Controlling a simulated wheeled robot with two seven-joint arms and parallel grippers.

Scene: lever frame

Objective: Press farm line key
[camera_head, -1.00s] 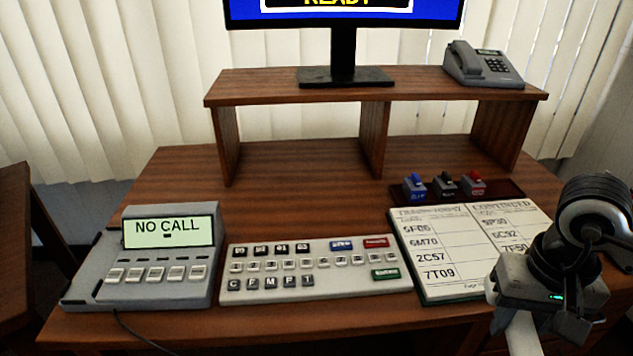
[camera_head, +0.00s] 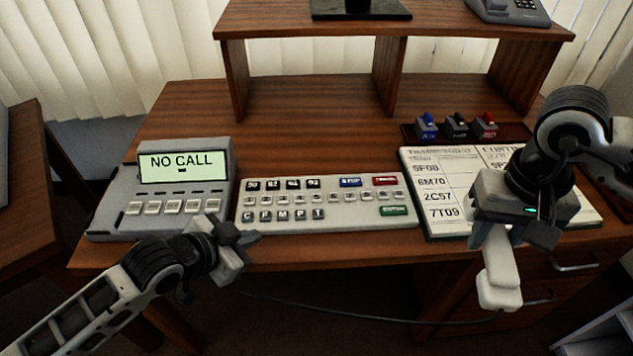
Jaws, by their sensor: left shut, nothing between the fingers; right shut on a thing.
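The grey call unit (camera_head: 112,212) stands at the left of the desk, its screen (camera_head: 182,167) reading "NO CALL". A row of pale keys (camera_head: 171,207) runs below the screen; their labels are too small to read. My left gripper (camera_head: 250,240) is shut and empty, at the desk's front edge just right of and in front of the call unit's lower right corner. My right gripper (camera_head: 494,245) is shut on a white handset (camera_head: 499,284), held in front of the desk edge at the right. A cord runs from the handset area to the left.
A white keyboard panel (camera_head: 343,215) lies right of the call unit. A paper sheet on a board (camera_head: 436,190) lies under my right arm. Blue, black and red switches (camera_head: 457,126) sit behind it. A wooden shelf (camera_head: 300,22) with monitor stand and telephone (camera_head: 512,12) is at the back.

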